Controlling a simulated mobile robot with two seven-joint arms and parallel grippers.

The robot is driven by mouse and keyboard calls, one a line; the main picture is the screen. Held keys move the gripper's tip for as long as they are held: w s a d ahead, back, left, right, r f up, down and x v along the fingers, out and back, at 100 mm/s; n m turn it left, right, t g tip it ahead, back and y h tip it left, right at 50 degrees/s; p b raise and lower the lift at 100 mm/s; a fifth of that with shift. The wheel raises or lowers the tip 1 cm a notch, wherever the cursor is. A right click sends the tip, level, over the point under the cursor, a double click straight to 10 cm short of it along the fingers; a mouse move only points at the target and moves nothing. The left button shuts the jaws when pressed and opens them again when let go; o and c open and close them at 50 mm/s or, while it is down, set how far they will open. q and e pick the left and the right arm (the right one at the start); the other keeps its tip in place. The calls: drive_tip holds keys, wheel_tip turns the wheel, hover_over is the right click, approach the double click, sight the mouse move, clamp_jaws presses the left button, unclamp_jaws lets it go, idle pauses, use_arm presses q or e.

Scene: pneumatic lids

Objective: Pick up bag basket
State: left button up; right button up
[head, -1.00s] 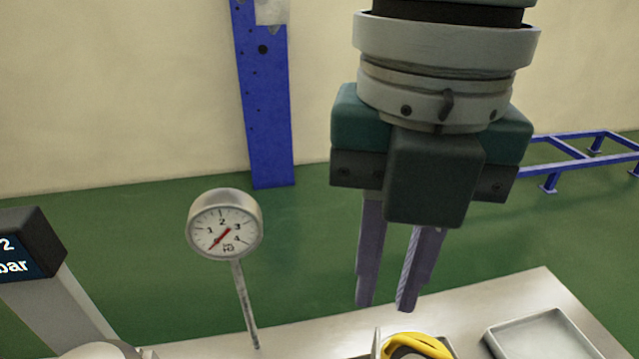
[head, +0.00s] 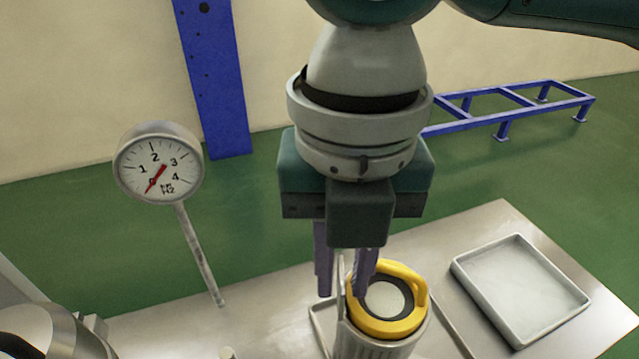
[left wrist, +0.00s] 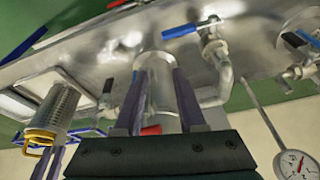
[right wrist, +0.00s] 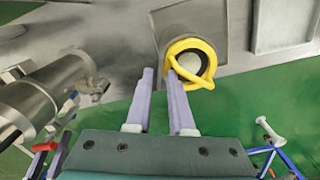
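The bag basket (head: 378,343) is a grey perforated cylinder with a yellow ring and handle (head: 415,290) on top. It stands upright on the metal table at the bottom of the head view. It also shows at the left of the left wrist view (left wrist: 54,108). My right gripper (head: 341,284) is open and points down at the basket's left rim, with one finger close to the yellow ring. Whether it touches cannot be told. In the right wrist view its fingers (right wrist: 160,78) are apart, the right one by the yellow handle (right wrist: 193,62). My left gripper (left wrist: 158,92) is open, beside a metal cylinder.
A shallow grey tray (head: 520,290) lies right of the basket. A pressure gauge (head: 157,165) on a thin stem stands to the left. The left wrist view shows pipes and a blue-handled valve (left wrist: 180,31). A large metal housing (right wrist: 45,92) is left in the right wrist view.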

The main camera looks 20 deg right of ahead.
clamp_jaws()
idle(1.3)
